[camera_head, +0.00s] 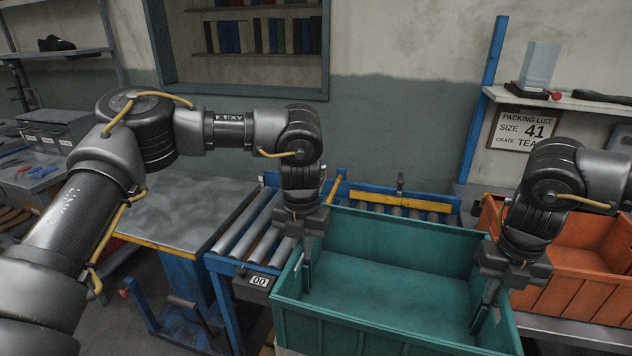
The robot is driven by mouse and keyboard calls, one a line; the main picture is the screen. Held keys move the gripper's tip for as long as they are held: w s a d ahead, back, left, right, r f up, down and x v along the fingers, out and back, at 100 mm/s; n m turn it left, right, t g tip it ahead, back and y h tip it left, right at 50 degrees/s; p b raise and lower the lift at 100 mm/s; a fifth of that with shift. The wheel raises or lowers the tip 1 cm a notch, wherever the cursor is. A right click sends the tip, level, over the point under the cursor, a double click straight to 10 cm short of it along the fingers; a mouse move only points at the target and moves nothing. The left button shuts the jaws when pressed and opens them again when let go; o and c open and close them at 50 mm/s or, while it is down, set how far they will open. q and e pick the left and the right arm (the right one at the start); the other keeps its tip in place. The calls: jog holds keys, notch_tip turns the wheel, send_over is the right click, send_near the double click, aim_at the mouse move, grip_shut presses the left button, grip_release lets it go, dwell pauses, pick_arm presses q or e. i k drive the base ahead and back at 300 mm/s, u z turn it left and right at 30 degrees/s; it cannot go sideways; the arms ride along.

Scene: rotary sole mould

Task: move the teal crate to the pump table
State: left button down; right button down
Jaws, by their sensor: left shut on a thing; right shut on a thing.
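The teal crate (390,336) is open-topped and looks empty, at the lower middle of the head view. Its near edge runs toward the bottom of the picture. My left gripper (306,262) is shut on the crate's left wall, with a finger showing inside. My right gripper (487,301) is shut on the crate's right wall, near its front right corner. What supports the crate from below is mostly hidden. I cannot tell which table is the pump table.
A roller conveyor (243,229) with a blue frame lies left of the crate, beside a grey-topped table (165,215). An orange crate (590,262) stands close on the right. A packing list sign (524,130) hangs under a shelf (570,101) behind it.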

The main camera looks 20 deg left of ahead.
aim_at(171, 199)
jog(key=k, duration=0.6)
jog(key=u, duration=2.05)
jog(key=i, duration=3.3)
jog(key=z, duration=1.1)
